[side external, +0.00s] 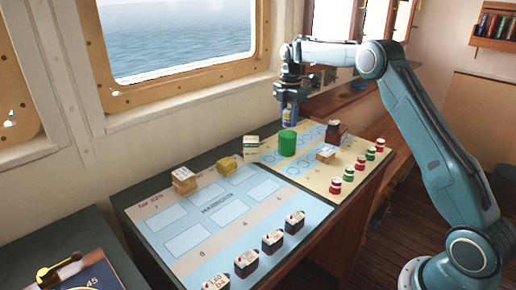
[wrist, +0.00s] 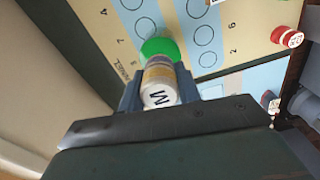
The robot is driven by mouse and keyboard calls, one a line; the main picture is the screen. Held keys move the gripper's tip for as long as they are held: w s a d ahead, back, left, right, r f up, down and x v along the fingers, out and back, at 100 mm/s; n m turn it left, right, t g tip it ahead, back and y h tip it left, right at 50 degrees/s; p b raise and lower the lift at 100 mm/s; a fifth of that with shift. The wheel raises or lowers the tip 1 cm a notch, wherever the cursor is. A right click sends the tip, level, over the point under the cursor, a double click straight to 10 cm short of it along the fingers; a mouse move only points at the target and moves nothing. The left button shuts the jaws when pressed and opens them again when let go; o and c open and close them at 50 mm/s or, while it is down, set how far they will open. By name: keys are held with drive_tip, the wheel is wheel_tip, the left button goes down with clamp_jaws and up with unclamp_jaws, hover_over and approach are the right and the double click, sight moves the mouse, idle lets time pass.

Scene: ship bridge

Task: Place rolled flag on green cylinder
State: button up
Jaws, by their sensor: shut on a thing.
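The green cylinder (side external: 287,143) stands upright on the far chart, near its window-side edge. My gripper (side external: 290,106) is above it and shut on the rolled flag (side external: 289,116), a blue, white and yellowish roll held upright. In the wrist view my gripper (wrist: 160,95) has a finger on each side of the rolled flag (wrist: 159,82), whose white end bears an "M". The green cylinder (wrist: 160,46) shows just beyond the flag, partly hidden by it. Whether the flag's lower end touches the cylinder, I cannot tell for sure.
Red and green buoy pieces (side external: 335,186) line the chart's right side. Cream and yellow blocks (side external: 229,165) are at the left. Several dark ship blocks (side external: 272,241) line the near chart.

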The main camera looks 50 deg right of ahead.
sight(289, 110)
drive_tip(key=shift+f, duration=1.25)
drive_tip(key=shift+f, duration=0.15)
drive_tip(key=o, duration=0.9)
drive_tip(key=shift+o, duration=0.2)
wheel_tip(289, 110, up, 11)
drive_tip(key=shift+r, duration=0.65)
